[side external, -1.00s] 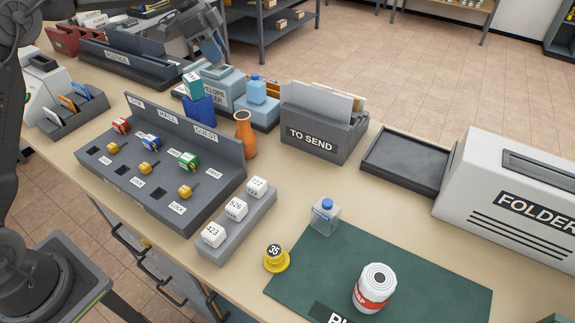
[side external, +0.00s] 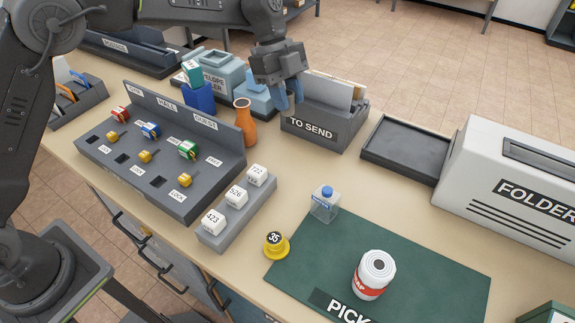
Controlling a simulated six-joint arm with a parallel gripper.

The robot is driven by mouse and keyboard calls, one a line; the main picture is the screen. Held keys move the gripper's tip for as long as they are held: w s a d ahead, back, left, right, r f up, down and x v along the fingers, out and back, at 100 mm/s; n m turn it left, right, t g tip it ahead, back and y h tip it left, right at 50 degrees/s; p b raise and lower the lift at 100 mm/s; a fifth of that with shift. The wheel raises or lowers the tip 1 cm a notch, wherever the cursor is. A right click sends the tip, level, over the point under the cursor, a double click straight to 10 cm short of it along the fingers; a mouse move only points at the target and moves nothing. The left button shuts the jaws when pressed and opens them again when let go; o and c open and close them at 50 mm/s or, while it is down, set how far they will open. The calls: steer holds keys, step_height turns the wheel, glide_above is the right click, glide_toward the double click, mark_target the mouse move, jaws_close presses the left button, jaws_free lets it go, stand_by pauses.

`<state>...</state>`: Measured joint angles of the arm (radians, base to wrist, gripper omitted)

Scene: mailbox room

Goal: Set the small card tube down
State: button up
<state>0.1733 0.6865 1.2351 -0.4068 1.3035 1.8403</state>
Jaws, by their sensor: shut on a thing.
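My gripper (side external: 289,100) hangs with its blue fingers pointing down, in the air in front of the grey TO SEND box (side external: 313,132) and right of the orange vase. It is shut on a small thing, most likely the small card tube. The fingers hide that thing, so its shape and tilt cannot be made out. No other small card tube is plain in view. A white roll with a red label (side external: 374,276) stands upright on the green mat (side external: 440,285), well apart from my gripper.
The orange vase (side external: 245,124), blue cup (side external: 198,101) and key panel (side external: 150,160) stand to the left. A clear blue-capped bottle (side external: 325,205) and yellow weight (side external: 275,245) are near the mat. A black tray (side external: 404,150) lies empty. Bare tabletop (side external: 300,172) lies between.

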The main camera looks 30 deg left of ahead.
step_height(320, 180, down, 16)
steer(key=shift+f, duration=0.1)
stand_by(0.5)
steer(key=shift+f, duration=0.1)
steer(key=o, duration=0.9)
